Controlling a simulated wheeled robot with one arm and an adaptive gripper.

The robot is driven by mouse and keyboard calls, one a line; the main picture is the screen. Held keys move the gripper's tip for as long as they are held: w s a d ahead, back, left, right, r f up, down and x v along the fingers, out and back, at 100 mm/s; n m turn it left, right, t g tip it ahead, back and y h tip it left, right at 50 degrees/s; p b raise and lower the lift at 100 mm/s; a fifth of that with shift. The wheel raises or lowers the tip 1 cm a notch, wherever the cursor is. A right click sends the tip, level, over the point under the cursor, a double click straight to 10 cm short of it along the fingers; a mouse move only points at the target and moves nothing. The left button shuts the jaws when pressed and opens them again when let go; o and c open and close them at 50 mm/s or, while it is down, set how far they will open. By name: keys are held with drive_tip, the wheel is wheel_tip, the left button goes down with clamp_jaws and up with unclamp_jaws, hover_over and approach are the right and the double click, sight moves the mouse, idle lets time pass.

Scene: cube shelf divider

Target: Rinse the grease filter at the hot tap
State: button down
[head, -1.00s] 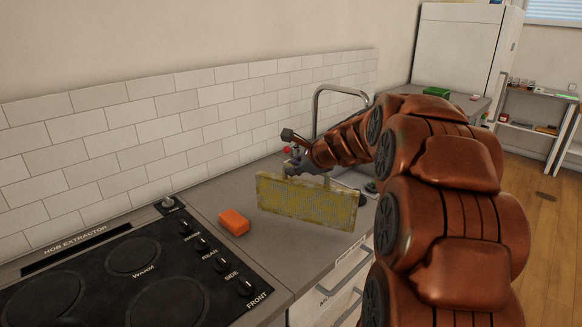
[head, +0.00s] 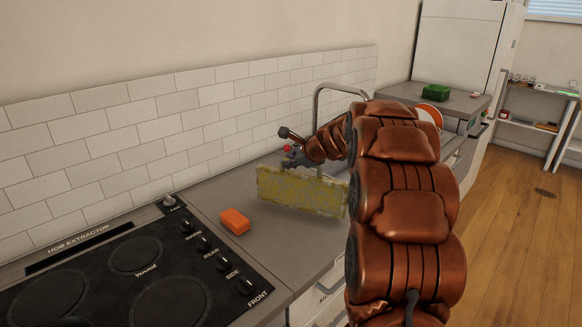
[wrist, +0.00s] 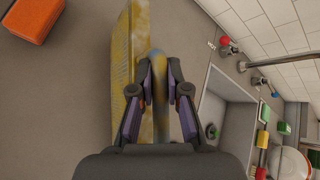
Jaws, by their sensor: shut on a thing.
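The grease filter (head: 300,192) is a flat rectangular panel, yellow with grease over grey mesh. It hangs upright above the counter in the head view. The wrist view shows it nearly edge-on (wrist: 122,70). My gripper (wrist: 159,78) is shut on the filter's rounded handle. My arm partly hides the gripper in the head view. The tap's tall metal spout (head: 316,98) rises behind my arm. The red hot knob (wrist: 226,44), marked "HOT", and a blue knob (wrist: 275,94) stand by the spout. The sink basin (wrist: 222,103) lies to the right of the filter in the wrist view.
An orange block (head: 235,221) lies on the counter between filter and hob (head: 135,280). Several coloured blocks and a white round thing (wrist: 288,162) are beyond the sink. A green box (head: 436,92) sits on the far counter. Tiled wall (head: 150,135) runs behind.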

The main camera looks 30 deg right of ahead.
drive_tip(key=shift+f, duration=1.05)
drive_tip(key=c, duration=1.2)
unclamp_jaws()
drive_tip(key=shift+o, duration=0.2)
drive_tip(key=shift+s, duration=0.1)
drive_tip(key=b+v, duration=0.1)
drive_tip(key=v, duration=1.1)
drive_tip(key=shift+b, duration=0.3)
